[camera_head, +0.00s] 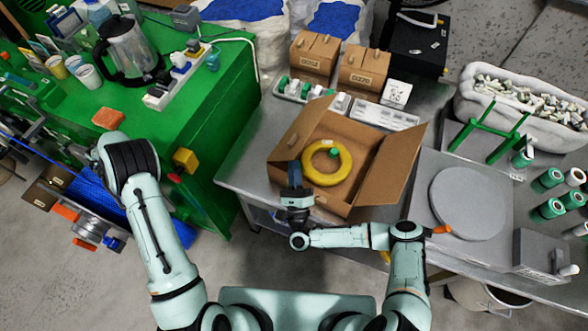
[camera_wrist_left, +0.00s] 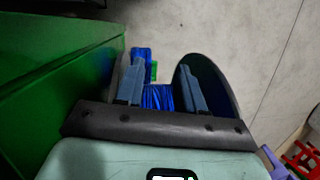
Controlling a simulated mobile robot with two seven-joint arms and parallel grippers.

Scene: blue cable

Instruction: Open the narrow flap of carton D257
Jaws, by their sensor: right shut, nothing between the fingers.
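An open brown carton (camera_head: 368,133) stands on the grey metal table, with a yellow ring (camera_head: 328,178) and a small green piece inside. I cannot read a number on it. Its right flap (camera_head: 394,168) leans outward, and its left flap (camera_head: 298,132) stands up along the left side. My right gripper (camera_head: 294,166) is shut and empty at the carton's front left corner, overlapping its edge; I cannot tell whether it touches. My left gripper (camera_wrist_left: 160,85) is open in the left wrist view, its fingers apart above blue material near the floor. The left fingers are hidden in the head view.
Two small closed cartons, one (camera_head: 314,56) left of the other (camera_head: 362,72), stand behind. A power strip (camera_head: 310,92) and white blocks lie between. A round grey plate (camera_head: 468,203) is at right. The green cabinet (camera_head: 215,120) is left, with a gap before the table.

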